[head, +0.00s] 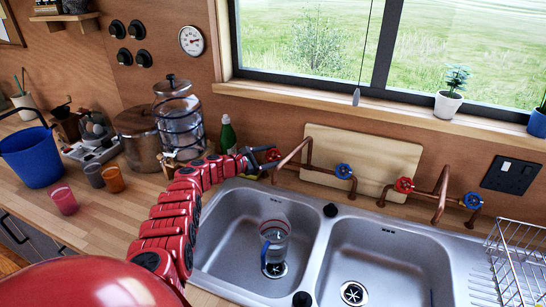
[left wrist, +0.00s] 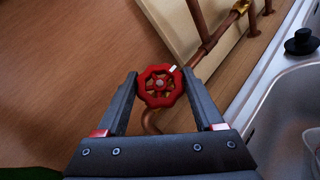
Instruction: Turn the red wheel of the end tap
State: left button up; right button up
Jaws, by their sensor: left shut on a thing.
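The red wheel of the end tap (head: 273,154) is at the left end of the copper pipes behind the sink. In the left wrist view the red wheel (left wrist: 160,86) sits between the two fingertips, with a small white mark on its upper right rim. My left gripper (head: 262,160) reaches it from the left and is shut on it; its fingers (left wrist: 160,78) show on both sides of the rim. In the head view the gripper partly hides the wheel. My right gripper is not in view.
A blue wheel (head: 343,171), another red wheel (head: 404,185) and another blue wheel (head: 473,200) are on the pipes to the right. A clear jug (head: 275,242) stands in the left basin. A green bottle (head: 227,135) and a glass jar (head: 178,115) stand behind my left arm.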

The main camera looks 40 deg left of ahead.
aim_at(271, 155)
pick_arm(q)
jog(key=o, duration=1.4)
jog(key=shift+f, duration=0.1)
jog(key=shift+c, duration=0.2)
jog(key=shift+s+a+r+p, duration=0.2)
jog(key=shift+s+a+p, duration=0.05)
jog(key=shift+s+p, duration=0.15)
jog(key=p+v, duration=0.1)
jog(key=v, duration=0.4)
jog(key=shift+p, duration=0.4)
jog(key=v, duration=1.1)
jog(key=shift+s, duration=0.25)
